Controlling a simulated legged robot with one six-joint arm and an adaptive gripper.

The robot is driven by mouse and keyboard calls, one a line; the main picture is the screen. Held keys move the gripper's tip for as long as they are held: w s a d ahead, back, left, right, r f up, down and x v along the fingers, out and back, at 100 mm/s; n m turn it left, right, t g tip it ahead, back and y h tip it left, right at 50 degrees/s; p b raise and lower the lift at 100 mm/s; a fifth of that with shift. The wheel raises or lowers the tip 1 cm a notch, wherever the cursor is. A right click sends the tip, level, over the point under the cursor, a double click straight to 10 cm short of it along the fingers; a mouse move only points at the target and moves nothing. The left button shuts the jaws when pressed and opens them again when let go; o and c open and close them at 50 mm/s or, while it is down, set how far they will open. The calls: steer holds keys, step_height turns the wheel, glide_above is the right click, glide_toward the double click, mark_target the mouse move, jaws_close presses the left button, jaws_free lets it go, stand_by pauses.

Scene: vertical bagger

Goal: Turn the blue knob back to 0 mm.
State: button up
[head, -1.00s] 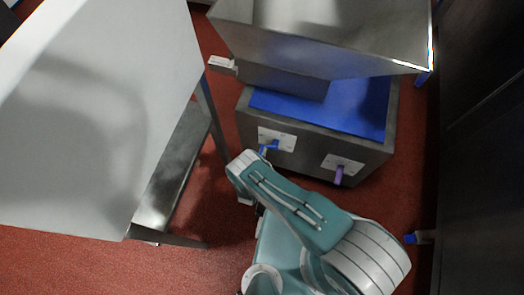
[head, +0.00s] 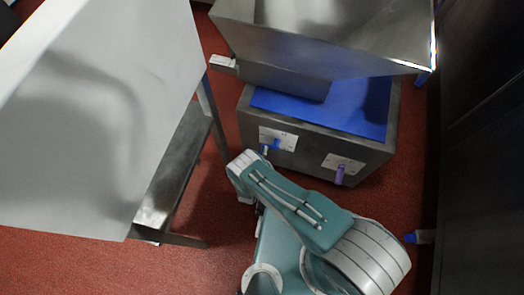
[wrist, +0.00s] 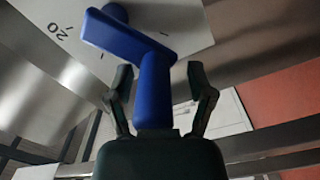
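The blue knob (head: 275,145) sits on a white plate (head: 290,141) at the left of the metal box's front in the head view. In the wrist view the blue knob (wrist: 153,88) is a bent crank, with its arm running from the top left to a grip that points toward my gripper. My gripper (wrist: 160,70) is open, with one dark finger on each side of the grip and a small visible gap on both sides. The white dial plate (wrist: 175,28) shows "20" and tick marks; no 0 is readable. In the head view my arm hides most of the gripper.
A purple knob (head: 340,174) on its own white plate is to the right on the same box. A large white panel (head: 100,110) stands on the left, above a metal shelf (head: 172,165). A metal hopper (head: 330,35) overhangs the box. Red floor lies between.

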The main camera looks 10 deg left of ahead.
steer(key=shift+s+d, duration=0.15)
steer(key=s+a, duration=0.1)
steer(key=s, duration=1)
steer(key=shift+s, duration=0.35)
